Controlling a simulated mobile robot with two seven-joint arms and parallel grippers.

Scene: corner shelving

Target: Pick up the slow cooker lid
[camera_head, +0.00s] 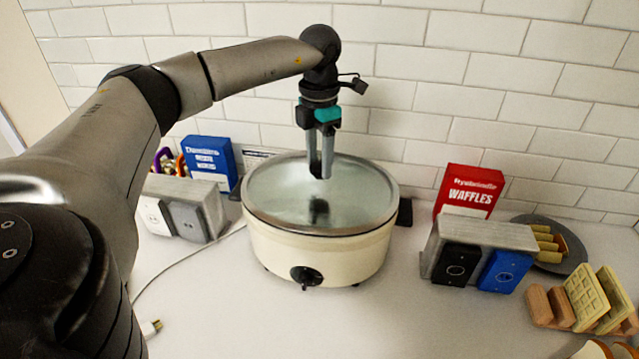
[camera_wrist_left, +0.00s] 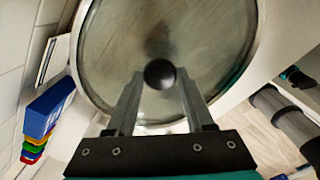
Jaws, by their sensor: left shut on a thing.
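The slow cooker lid (camera_head: 275,190) is a round glass lid with a metal rim. It lies across the top of the cream slow cooker (camera_head: 318,258), and I see no clear gap between them. My left gripper (camera_head: 321,174) points down over the middle of the lid. In the left wrist view the lid (camera_wrist_left: 205,45) fills the upper part, and its round black knob (camera_wrist_left: 160,73) sits between the fingertips. My left gripper (camera_wrist_left: 158,84) is shut on this knob. A small black and teal part at the right of the left wrist view looks like my right gripper (camera_wrist_left: 294,75); its fingers are not clear.
A blue box (camera_head: 209,158) and a toaster (camera_head: 185,205) stand left of the cooker, with a cord on the counter. A red waffle box (camera_head: 468,187), another toaster (camera_head: 480,243) and waffles (camera_head: 587,300) stand right.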

